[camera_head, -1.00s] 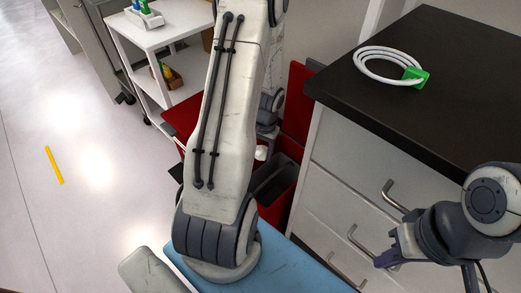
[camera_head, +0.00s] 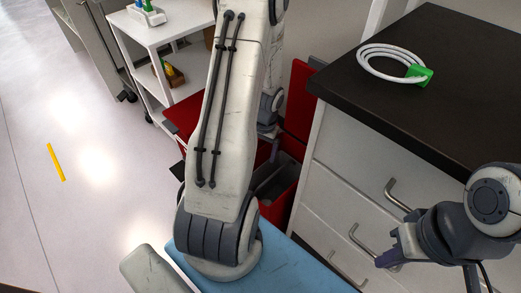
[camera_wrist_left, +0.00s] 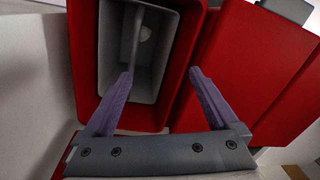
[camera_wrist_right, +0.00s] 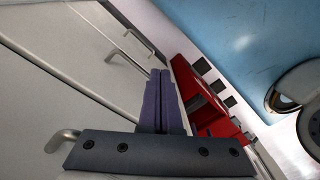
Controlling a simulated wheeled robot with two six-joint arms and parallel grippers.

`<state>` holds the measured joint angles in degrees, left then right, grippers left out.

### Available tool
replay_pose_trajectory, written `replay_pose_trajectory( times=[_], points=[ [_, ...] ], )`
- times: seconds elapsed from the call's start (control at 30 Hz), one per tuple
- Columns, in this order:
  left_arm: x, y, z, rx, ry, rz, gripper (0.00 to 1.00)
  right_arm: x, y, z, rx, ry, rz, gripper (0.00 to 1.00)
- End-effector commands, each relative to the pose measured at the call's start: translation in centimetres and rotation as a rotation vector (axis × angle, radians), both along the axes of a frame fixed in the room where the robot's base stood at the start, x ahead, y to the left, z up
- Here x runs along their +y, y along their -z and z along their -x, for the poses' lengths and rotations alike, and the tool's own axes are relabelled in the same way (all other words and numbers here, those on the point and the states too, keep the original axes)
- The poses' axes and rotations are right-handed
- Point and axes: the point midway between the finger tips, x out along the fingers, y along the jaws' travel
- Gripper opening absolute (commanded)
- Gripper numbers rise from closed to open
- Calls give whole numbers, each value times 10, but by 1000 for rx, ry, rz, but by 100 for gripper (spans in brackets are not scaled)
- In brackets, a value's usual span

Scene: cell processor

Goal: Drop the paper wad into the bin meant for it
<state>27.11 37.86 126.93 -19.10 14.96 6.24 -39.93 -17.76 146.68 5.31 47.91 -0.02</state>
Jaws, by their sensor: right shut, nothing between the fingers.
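In the head view my left arm hides most of that gripper and part of the bin (camera_head: 280,205); the wad does not show there. My right gripper (camera_wrist_right: 160,72) is shut and empty, in front of the drawers.
A second red bin or lid (camera_wrist_left: 235,65) stands right beside the first. A white drawer cabinet (camera_head: 345,165) with a dark top (camera_head: 455,75) holds a coiled white cable (camera_head: 385,57) with a green plug.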

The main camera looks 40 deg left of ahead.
Motion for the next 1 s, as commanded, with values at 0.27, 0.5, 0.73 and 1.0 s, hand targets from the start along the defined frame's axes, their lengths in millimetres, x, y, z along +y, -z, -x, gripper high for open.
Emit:
replay_pose_trajectory(
  times=[0.27,0.5,0.73,1.0],
  points=[
    [-1,-18,-1,-3,1,-2,93,0,-10,0,0,0,0,0],
    [-5,-66,-2,-4,0,-2,93,0,-32,0,0,0,0,0],
    [-8,-98,-3,-2,0,-1,93,0,-43,0,0,0,0,0],
    [-9,-104,-2,0,0,0,93,0,-44,0,0,0,0,0]
  ],
)
